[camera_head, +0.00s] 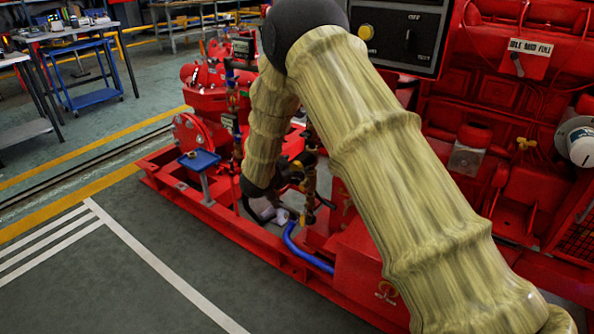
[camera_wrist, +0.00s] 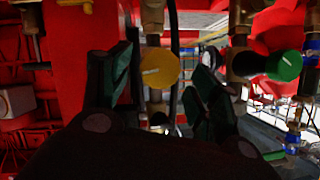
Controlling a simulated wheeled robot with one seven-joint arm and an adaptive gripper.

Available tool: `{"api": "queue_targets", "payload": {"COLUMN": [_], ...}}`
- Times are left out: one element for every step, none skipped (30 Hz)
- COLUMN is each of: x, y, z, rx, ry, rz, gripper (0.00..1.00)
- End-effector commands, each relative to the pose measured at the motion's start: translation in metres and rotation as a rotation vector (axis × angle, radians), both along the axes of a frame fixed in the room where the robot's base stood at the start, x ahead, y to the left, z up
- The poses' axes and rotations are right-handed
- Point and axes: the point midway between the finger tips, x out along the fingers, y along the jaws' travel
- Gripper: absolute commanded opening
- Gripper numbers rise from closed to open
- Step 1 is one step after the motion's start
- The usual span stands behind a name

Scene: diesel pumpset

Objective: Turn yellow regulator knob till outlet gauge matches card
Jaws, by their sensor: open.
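In the wrist view the yellow knob (camera_wrist: 159,68) has its round face toward me, with a thin mark on it. It sits on a vertical brass-coloured pipe. My gripper (camera_wrist: 164,80) is open, with one dark finger on each side of the knob. A gap shows at both sides, and I cannot tell how far the fingertips are from the knob in depth. In the head view my gripper (camera_head: 264,207) is low beside the pipework, partly hidden by my arm. I cannot make out the outlet gauge or the card in either view.
A green knob (camera_wrist: 284,66) is on the pipework to the right in the wrist view. In the head view, the red pumpset frame (camera_head: 225,222), a blue hose (camera_head: 305,256) and a small blue-topped stand (camera_head: 199,160) are near my gripper. Open floor lies left.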

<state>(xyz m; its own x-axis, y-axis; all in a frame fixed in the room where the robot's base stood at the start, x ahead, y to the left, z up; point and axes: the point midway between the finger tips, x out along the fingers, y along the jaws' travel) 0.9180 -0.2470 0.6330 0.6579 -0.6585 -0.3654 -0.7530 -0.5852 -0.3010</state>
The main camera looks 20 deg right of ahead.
Motion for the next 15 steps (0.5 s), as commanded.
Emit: {"api": "queue_targets", "payload": {"x": [0.005, 0.007, 0.010, 0.012, 0.014, 0.016, 0.018, 0.019, 0.020, 0.021, 0.021, 0.022, 0.022, 0.022, 0.022], "y": [-0.005, -0.007, -0.010, -0.012, -0.014, -0.016, -0.017, -0.018, -0.019, -0.020, -0.020, -0.021, -0.021, -0.021, -0.021], "z": [-0.004, -0.005, -0.007, -0.008, -0.009, -0.010, -0.011, -0.011, -0.011, -0.012, -0.012, -0.012, -0.012, -0.012, -0.012], "rx": [-0.001, -0.001, 0.000, 0.000, 0.001, 0.001, 0.001, 0.000, 0.000, 0.000, 0.000, 0.000, 0.000, -0.001, -0.001], "ry": [-0.001, -0.001, 0.000, 0.000, 0.001, 0.001, 0.000, 0.000, 0.000, 0.000, 0.000, 0.000, -0.001, 0.000, 0.000], "rz": [0.000, 0.000, 0.001, 0.000, 0.000, 0.000, 0.001, 0.001, 0.001, 0.001, 0.001, 0.001, 0.002, 0.002, 0.002], "gripper": [0.62, 0.62, 0.62, 0.62, 0.62, 0.62, 0.62, 0.62, 0.62, 0.62, 0.62, 0.62, 0.62, 0.62, 0.62]}}
